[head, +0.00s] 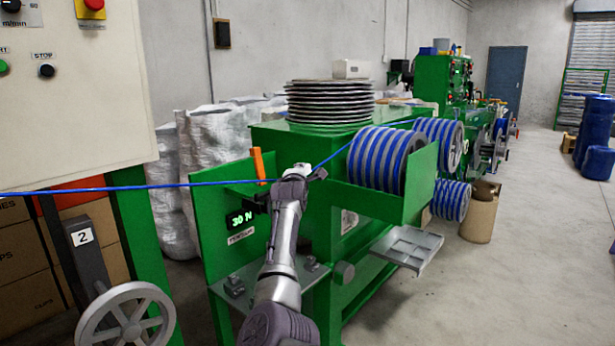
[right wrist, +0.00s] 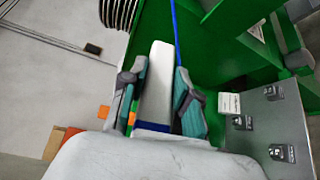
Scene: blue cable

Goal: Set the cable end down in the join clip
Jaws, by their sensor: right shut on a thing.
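The blue cable (head: 120,188) runs from the left edge of the head view to the green machine, past my right gripper, then up to the blue-striped spool. I cannot clearly make out the join clip. My left gripper is not in view.
An orange lever (head: 258,165) stands just left of my right gripper. A green panel with a "30 N" display (head: 241,218) is below it. The striped spool (head: 378,160) is to the right. A handwheel (head: 125,318) is at the lower left.

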